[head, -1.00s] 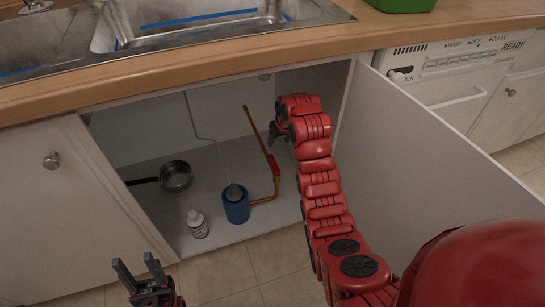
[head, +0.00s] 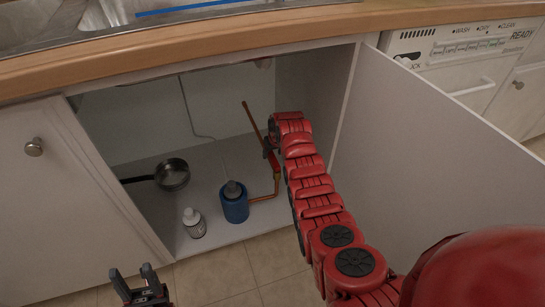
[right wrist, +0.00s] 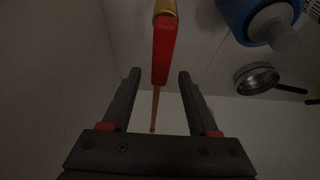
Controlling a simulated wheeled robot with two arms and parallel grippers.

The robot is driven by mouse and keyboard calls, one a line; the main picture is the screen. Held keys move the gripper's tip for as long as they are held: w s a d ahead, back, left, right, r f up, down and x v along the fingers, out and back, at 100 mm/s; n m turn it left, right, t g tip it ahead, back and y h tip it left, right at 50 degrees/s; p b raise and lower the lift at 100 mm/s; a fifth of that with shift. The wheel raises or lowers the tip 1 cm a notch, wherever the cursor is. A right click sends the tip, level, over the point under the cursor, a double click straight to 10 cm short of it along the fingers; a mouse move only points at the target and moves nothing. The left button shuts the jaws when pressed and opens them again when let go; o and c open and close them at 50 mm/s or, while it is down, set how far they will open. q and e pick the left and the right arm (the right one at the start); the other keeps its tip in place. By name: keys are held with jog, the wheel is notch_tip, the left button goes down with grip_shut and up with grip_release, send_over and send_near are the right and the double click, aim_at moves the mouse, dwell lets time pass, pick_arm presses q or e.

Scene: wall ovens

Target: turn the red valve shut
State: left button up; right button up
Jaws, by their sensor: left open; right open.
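The red valve handle (head: 274,164) sits on a copper pipe (head: 254,124) inside the open cabinet under the sink. In the right wrist view the handle (right wrist: 164,52) is long and red with a brass part at its top. My right gripper (right wrist: 158,76) is open, and the handle's lower end shows between its two fingertips; contact cannot be told. In the head view my right gripper (head: 268,148) is partly hidden by its own arm, right by the valve. My left gripper (head: 132,273) is open and empty, outside the cabinet at the lower left.
The open cabinet door (head: 420,140) bounds the right side; the countertop (head: 200,48) is above.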

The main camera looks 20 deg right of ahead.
jog(key=shift+x, duration=0.75)
grip_shut()
dwell(1.1)
